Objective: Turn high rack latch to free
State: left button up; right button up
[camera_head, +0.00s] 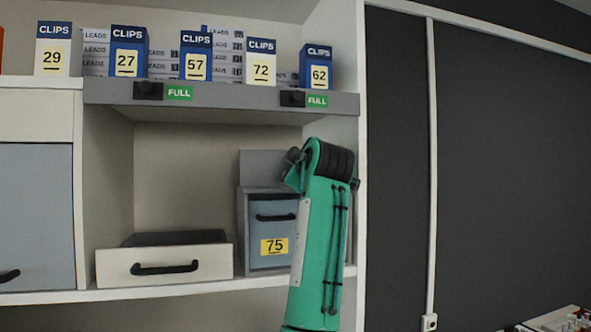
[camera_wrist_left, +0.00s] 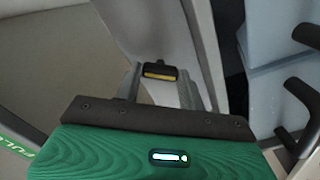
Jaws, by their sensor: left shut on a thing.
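In the left wrist view my left gripper (camera_wrist_left: 159,80) is shut on a small black latch (camera_wrist_left: 158,68) with a yellow stripe, on a pale grey bar. The head view does not show these fingers on a latch. In the head view two black latches, a left one (camera_head: 148,90) and a right one (camera_head: 292,98), sit on the grey front edge of the high rack (camera_head: 220,97). Each has a green FULL label beside it. I cannot tell whether the held latch is one of these. My right gripper is not in view.
Several CLIPS boxes (camera_head: 129,50) stand on the high rack. Below are a white drawer (camera_head: 115,265) and a blue-grey drawer marked 75 (camera_head: 270,228). A green arm link of mine partly covers that drawer. In the left wrist view, blue fronts (camera_wrist_left: 280,95) with black handles are at right.

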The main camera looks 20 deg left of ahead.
pick_arm(q)
jog(key=n, duration=0.5)
jog(key=shift+n, duration=0.9)
jog(key=o, duration=1)
jog(key=shift+f, duration=0.1)
